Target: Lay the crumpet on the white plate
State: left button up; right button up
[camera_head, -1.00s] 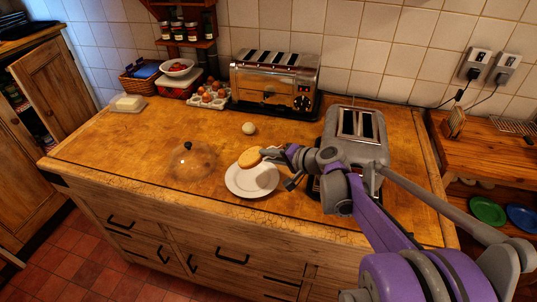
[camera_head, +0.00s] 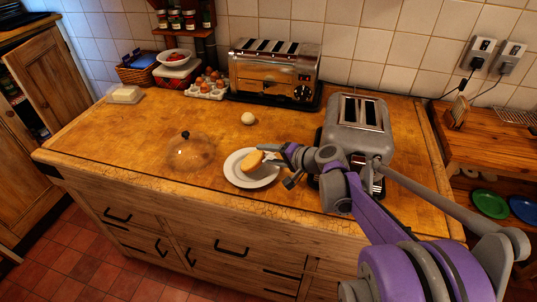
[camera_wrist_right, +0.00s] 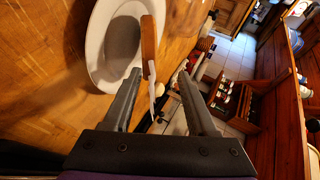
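The crumpet (camera_head: 252,161) is a small golden-brown disc, tilted over the white plate (camera_head: 243,181) in the head view. My right gripper (camera_head: 268,157) is beside it, reaching in from the right. In the right wrist view the crumpet (camera_wrist_right: 149,38) shows edge-on at the fingertips of my right gripper (camera_wrist_right: 160,75). The fingers stand apart, with a gap between the crumpet and the right-hand finger. A dark shadow lies on the plate (camera_wrist_right: 95,50) beside it. Whether the crumpet touches the plate I cannot tell. My left gripper is not in view.
A grey toaster (camera_head: 357,122) stands right of the plate, close to my right arm. A glass dome (camera_head: 188,152) is to the left, a small pale ball (camera_head: 248,118) behind. A chrome toaster (camera_head: 274,72) and egg tray (camera_head: 207,89) line the back. The left counter is mostly clear.

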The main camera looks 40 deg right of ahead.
jog(key=shift+s, duration=0.1)
jog(key=v, duration=1)
jog(key=shift+s+r+p, duration=0.2)
jog(key=shift+s+p, duration=0.1)
jog(key=shift+p, duration=0.05)
jog(key=s+a+f+n+g+h+p, duration=0.1)
jog(key=s+a+f+n+g+p, duration=0.1)
jog(key=s+a+n, duration=0.4)
jog(key=s+a+f+n+g+h+p, duration=0.2)
jog(key=s+a+f+n+g, duration=0.3)
jog(key=a, duration=0.9)
jog(key=s+f+n, duration=0.1)
jog(key=s+f, duration=0.1)
jog(key=s, duration=0.1)
jog(key=shift+s+a+n+p, duration=0.2)
jog(key=shift+a+n+p, duration=0.05)
jog(key=shift+n+p, duration=0.05)
